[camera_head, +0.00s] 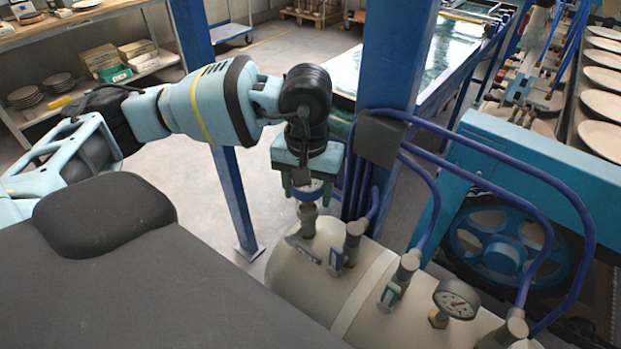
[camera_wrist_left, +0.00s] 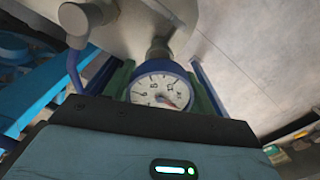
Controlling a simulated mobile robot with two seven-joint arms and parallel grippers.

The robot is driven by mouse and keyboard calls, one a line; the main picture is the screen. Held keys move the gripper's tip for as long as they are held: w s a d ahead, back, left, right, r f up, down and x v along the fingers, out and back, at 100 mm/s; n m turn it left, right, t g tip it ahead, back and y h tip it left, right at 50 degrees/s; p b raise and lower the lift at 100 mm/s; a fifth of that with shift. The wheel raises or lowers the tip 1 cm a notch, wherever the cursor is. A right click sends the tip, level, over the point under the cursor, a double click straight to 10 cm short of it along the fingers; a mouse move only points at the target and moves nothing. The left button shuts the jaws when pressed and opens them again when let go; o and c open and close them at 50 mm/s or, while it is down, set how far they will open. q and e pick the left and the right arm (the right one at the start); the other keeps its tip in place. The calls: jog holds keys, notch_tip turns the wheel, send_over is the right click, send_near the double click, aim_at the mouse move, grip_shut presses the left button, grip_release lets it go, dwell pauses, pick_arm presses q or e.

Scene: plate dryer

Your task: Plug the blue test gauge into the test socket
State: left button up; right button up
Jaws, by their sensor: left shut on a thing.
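The blue test gauge (camera_wrist_left: 160,88) has a white dial and a blue rim. My left gripper (camera_head: 307,188) is shut on it, with a green finger on each side; the gauge's blue rim also shows in the head view (camera_head: 311,190). The test socket (camera_head: 308,218) is a grey fitting on top of the cream tank, directly under the gauge. In the left wrist view the gauge's stem end meets or nearly meets a grey fitting (camera_wrist_left: 158,52); I cannot tell whether it is seated. My right gripper is in neither view.
The cream tank (camera_head: 310,275) carries several pipe fittings, small valve handles and another gauge (camera_head: 456,299) with a dark rim. Blue pipes (camera_head: 500,190) and a blue post (camera_head: 395,60) stand close to the right of my gripper. Shelves (camera_head: 85,60) are at the back left.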

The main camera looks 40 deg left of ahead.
aim_at(308, 201)
pick_arm(q)
jog(key=shift+f, duration=0.9)
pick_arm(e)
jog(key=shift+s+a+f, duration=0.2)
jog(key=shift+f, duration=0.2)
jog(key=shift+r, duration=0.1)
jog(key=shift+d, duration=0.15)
pick_arm(q)
jog(key=shift+b, duration=0.35)
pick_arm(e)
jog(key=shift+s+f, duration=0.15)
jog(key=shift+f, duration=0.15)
pick_arm(q)
jog(key=shift+f+b, duration=0.35)
jog(key=shift+f, duration=0.3)
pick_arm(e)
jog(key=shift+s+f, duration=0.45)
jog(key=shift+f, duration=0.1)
pick_arm(q)
jog(key=o, duration=0.8)
